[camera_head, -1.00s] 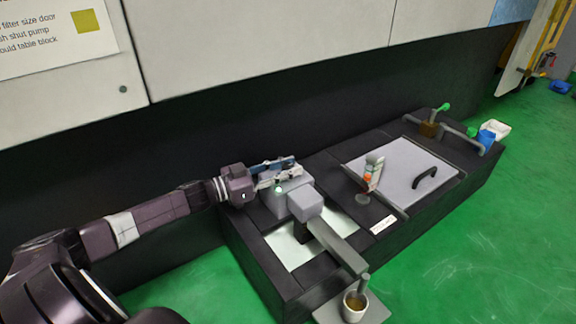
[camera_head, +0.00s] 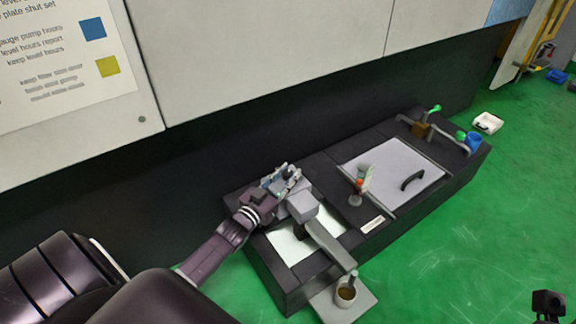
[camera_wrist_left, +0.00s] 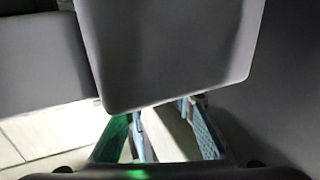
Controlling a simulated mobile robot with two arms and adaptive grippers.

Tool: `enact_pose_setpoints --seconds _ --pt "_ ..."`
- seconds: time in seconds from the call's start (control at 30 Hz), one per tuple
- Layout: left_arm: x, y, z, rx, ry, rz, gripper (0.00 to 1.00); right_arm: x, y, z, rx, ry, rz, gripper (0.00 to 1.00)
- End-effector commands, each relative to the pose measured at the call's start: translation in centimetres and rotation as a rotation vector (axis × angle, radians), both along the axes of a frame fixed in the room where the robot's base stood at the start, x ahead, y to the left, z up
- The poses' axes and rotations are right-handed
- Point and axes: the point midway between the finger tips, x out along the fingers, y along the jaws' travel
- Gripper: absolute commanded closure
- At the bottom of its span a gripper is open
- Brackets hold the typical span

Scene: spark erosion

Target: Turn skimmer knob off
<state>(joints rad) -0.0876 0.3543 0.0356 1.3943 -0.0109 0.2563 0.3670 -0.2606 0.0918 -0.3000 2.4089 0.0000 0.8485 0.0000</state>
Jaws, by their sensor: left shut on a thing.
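The skimmer appears to be the grey block unit (camera_head: 303,205) with a flat arm (camera_head: 330,244) reaching to a small cup. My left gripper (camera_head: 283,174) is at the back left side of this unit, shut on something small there. I take it to be the skimmer knob, but the gripper hides it in the head view. In the left wrist view a large grey block (camera_wrist_left: 170,50) fills the upper middle and covers part of the fingers. The teal finger pads (camera_wrist_left: 205,130) show below it, with a pale piece between them.
A grey lid with a black handle (camera_head: 411,181) lies right of the skimmer. A red-tipped fitting (camera_head: 359,184) stands between them. Green-knobbed parts (camera_head: 461,135) are at the far right end. A cup (camera_head: 346,294) sits on the front plate.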

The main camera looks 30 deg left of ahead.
Motion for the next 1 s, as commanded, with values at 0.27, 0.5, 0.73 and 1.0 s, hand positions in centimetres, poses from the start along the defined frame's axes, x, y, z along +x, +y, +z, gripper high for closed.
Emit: enact_pose_setpoints --seconds 0.27,0.5,0.73,1.0 --pt "0.0 -0.2 0.2 -0.011 -0.001 0.186 1.00 -0.3 -0.2 -0.1 0.005 0.051 0.002 0.60" --pt "0.0 -0.2 0.0 -0.005 0.000 0.298 1.00 -0.3 -0.2 0.5 0.006 0.050 0.002 0.60" --pt "0.0 -0.1 0.0 0.000 -0.001 0.356 1.00 -0.3 -0.2 0.6 0.005 0.050 0.002 0.60" --pt "0.0 0.0 0.0 0.003 -0.002 0.374 1.00 -0.3 -0.2 0.7 0.005 0.050 0.003 0.60"
